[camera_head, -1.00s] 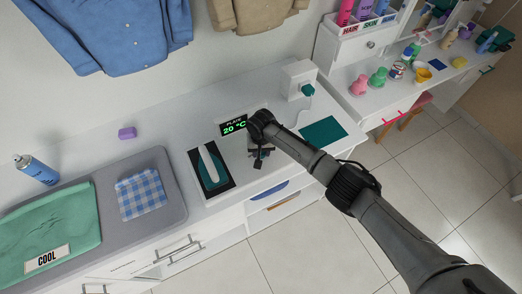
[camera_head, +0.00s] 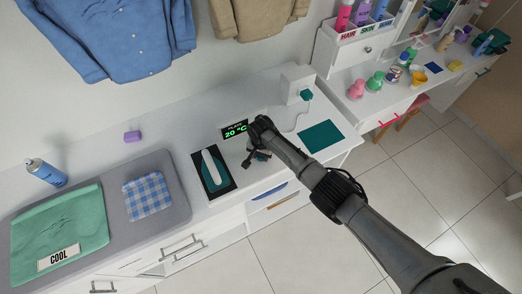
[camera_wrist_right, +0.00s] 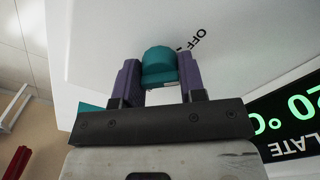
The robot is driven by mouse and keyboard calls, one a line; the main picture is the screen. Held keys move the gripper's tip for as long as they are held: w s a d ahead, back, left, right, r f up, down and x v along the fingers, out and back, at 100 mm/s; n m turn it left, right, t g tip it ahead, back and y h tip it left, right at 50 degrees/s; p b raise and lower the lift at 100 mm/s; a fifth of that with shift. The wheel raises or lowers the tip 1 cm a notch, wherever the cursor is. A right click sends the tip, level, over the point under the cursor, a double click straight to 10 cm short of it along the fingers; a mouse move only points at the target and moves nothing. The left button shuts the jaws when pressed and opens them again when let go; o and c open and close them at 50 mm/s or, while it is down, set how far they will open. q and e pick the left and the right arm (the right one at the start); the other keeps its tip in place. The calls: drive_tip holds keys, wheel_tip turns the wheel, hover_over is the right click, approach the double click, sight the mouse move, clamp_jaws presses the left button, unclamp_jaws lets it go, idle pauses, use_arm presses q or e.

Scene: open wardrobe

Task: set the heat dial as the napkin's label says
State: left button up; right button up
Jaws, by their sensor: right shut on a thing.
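My right gripper (camera_head: 256,156) is over the worktop, in front of the plate display. In the right wrist view its purple fingers are shut on a teal dial (camera_wrist_right: 159,66). Black "OFF" lettering (camera_wrist_right: 190,40) is on the white surface beside the dial. The display (camera_head: 235,130) reads PLATE 20 °C in green. A small blue-and-white checked napkin (camera_head: 147,193) lies flat on the grey ironing mat (camera_head: 172,172); no label is readable on it. A larger green cloth (camera_head: 60,220) at the left bears a label (camera_head: 58,257) reading COOL. My left gripper is not in view.
A teal and white iron (camera_head: 212,170) lies on a dark pad left of my right gripper. A flat teal sheet (camera_head: 321,136) and a white box (camera_head: 297,82) are to the right.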

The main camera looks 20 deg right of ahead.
drive_tip(key=m+p, duration=0.2)
drive_tip(key=m, duration=0.2)
drive_tip(key=shift+r+m, duration=0.1)
drive_tip(key=shift+m, duration=0.2)
drive_tip(key=shift+m+p, duration=0.35)
drive_tip(key=shift+m, duration=1.65)
drive_tip(key=o, duration=0.9)
wheel_tip(320, 180, up, 6)
drive_tip(key=p, duration=0.4)
drive_tip(key=shift+r+p, duration=1.1)
drive_tip(key=shift+r, duration=2.75)
